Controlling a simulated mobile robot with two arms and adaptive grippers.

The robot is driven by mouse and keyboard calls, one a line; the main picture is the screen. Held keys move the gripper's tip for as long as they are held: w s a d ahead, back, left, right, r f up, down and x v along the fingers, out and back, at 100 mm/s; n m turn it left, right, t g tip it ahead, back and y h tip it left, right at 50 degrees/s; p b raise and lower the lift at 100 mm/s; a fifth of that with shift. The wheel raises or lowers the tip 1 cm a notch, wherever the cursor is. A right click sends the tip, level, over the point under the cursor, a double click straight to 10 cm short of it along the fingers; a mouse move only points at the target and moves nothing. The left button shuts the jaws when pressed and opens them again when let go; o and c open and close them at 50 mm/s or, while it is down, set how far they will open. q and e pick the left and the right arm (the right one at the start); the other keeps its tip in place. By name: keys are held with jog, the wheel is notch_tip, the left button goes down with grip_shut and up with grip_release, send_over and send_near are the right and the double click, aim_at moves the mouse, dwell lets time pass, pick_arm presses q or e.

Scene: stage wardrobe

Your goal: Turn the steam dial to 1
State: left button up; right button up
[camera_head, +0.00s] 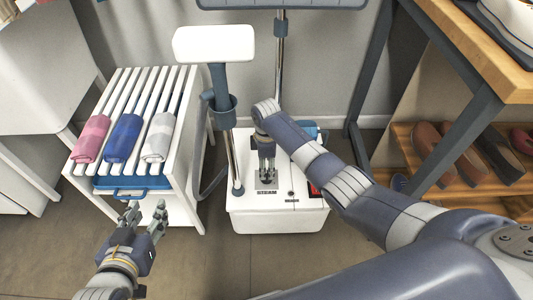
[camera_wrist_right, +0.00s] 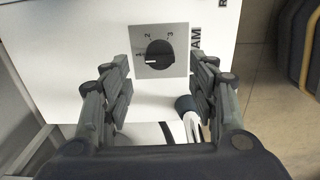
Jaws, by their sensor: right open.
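The steam dial (camera_wrist_right: 160,52) is a round black knob on a grey square plate in the right wrist view. The numbers 2 and 3 show above it and a small mark, seemingly 1, at its left. Its white pointer line points left, near or just below that mark. My right gripper (camera_wrist_right: 162,64) is open, with one finger on each side of the dial and no visible contact. In the head view the right gripper (camera_head: 267,176) hangs over the white steamer base (camera_head: 278,222) and hides the dial. My left gripper (camera_head: 145,217) is open and empty, left of the base.
A white slatted rack (camera_head: 97,115) with rolled pink, blue and grey towels stands left of the base. The steamer's pole and white-headed steam brush (camera_head: 214,44) rise behind it. A wooden shelf with shoes (camera_head: 465,165) is at the right. Floor in front is clear.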

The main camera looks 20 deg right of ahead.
aim_at(267, 175)
notch_tip(267, 175, up, 6)
dwell(0.4)
dwell(0.3)
